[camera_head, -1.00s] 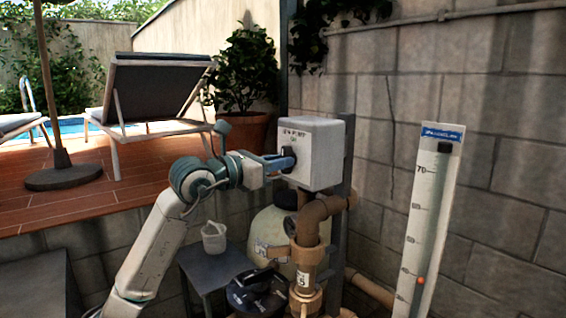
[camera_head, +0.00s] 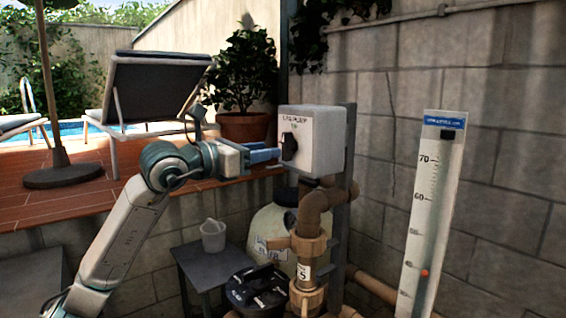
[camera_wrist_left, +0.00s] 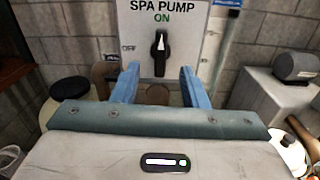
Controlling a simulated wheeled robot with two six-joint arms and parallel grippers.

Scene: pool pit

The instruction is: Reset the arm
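My left gripper (camera_head: 266,157) is open, its two blue fingers apart with nothing between them. It is level with the pale switch box (camera_head: 322,140) and a short way back from its front. The black knob (camera_head: 289,146) on the box stands clear of the fingers. In the left wrist view the knob (camera_wrist_left: 160,52) shows beyond and between the fingertips, its white mark pointing up to ON under the words SPA PUMP. OFF is printed to its left. My right gripper is not in view.
Brown pipes (camera_head: 312,212) and a grey post stand under and behind the box. A tall gauge (camera_head: 430,215) stands at the right. A lounger (camera_head: 155,90) is on the raised deck.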

